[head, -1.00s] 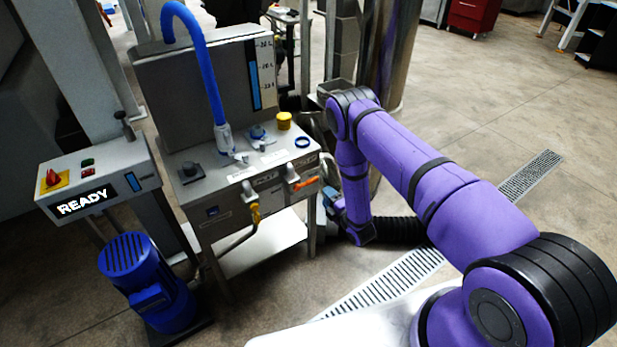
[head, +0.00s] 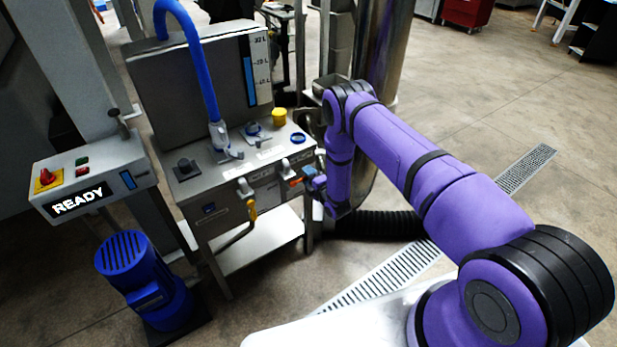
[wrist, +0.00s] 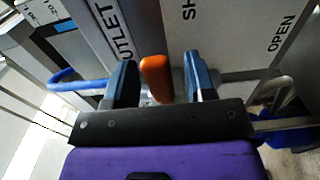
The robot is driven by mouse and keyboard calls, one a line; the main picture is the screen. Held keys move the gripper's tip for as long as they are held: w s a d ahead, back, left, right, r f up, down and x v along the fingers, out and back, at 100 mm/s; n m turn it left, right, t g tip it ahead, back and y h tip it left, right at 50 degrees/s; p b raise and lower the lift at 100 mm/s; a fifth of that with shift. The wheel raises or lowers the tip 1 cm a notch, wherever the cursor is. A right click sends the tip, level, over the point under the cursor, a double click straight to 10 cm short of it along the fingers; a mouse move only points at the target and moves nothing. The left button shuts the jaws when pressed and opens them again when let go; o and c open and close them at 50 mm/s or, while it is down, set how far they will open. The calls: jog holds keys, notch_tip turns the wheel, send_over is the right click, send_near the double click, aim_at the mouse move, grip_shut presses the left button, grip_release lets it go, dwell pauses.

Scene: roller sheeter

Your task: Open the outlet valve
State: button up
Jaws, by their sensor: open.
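The outlet valve's orange handle (head: 294,182) is at the right of the cabinet's front in the head view. In the wrist view the orange handle (wrist: 156,78) stands between the two blue fingers of my gripper (wrist: 161,62), with visible gaps on both sides. My gripper is open and not closed on the handle. In the head view my gripper (head: 311,181) is at the cabinet's front right corner, beside the handle. The panel in the wrist view carries the label OUTLET (wrist: 123,33), a cut-off label starting SH, and OPEN (wrist: 281,33).
A yellow-handled valve (head: 251,209) sits left of the orange one. The blue hose (head: 208,75) and yellow cap (head: 279,116) are on top of the cabinet. A control box (head: 93,178) reads READY. A blue motor (head: 143,280) stands on the floor at left.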

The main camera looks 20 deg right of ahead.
grip_shut()
jog(key=shift+f, duration=0.1)
jog(key=s+a+f+m, duration=0.2)
jog(key=a+f+m, duration=0.4)
jog(key=m, duration=1.2)
jog(key=shift+a+f, duration=0.25)
jog(key=shift+f, duration=0.15)
jog(key=shift+s+a, duration=0.1)
jog(key=shift+s, duration=0.05)
dwell(0.3)
grip_release()
